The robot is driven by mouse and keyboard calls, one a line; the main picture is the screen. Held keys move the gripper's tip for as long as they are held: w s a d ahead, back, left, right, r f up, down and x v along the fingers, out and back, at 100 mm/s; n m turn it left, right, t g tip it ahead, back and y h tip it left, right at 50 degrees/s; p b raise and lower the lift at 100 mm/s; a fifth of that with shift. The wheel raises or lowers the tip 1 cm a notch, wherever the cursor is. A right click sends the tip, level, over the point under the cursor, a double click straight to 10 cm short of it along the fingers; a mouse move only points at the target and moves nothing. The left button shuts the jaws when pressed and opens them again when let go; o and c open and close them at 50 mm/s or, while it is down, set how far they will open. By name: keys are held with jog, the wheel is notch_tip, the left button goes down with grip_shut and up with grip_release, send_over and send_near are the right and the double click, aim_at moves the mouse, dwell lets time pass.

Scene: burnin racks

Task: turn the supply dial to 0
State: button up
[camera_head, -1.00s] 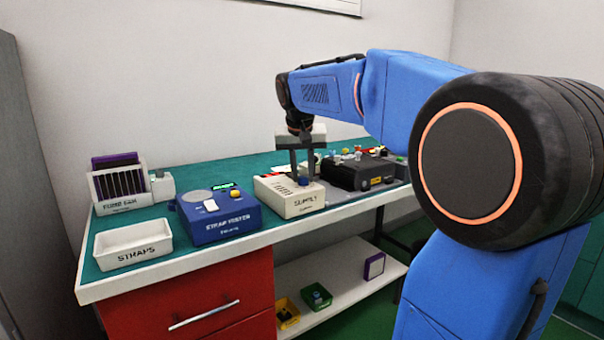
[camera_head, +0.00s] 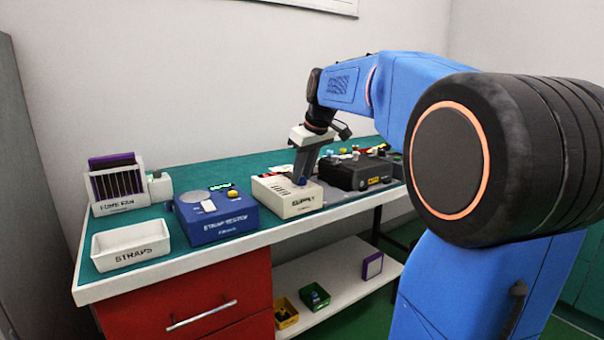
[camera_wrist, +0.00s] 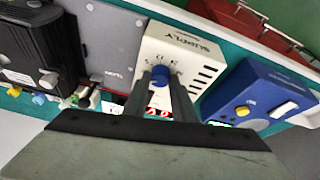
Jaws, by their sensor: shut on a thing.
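The supply (camera_head: 287,200) is a cream box marked SUPPLY on the bench; it also shows upside down in the wrist view (camera_wrist: 183,47). Its blue supply dial (camera_wrist: 160,76) sits on the top face, with small scale marks around it. My gripper (camera_wrist: 161,77) has one finger on each side of the dial and is shut on it. In the head view my gripper (camera_head: 301,182) comes down at a slant onto the supply and hides the dial. A red lit display (camera_wrist: 158,112) shows between the fingers, partly hidden; I cannot read its full value or the dial's setting.
A blue strap tester (camera_head: 218,217) stands left of the supply, a black box (camera_head: 356,172) right of it. Small bins (camera_head: 314,297) sit on the shelf below.

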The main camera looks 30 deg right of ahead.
jog(key=shift+n, duration=0.3)
jog(key=o, duration=1)
jog(key=shift+d, duration=0.1)
jog(key=v, duration=1.7)
jog(key=shift+d+r, duration=0.1)
jog(key=shift+r, duration=0.1)
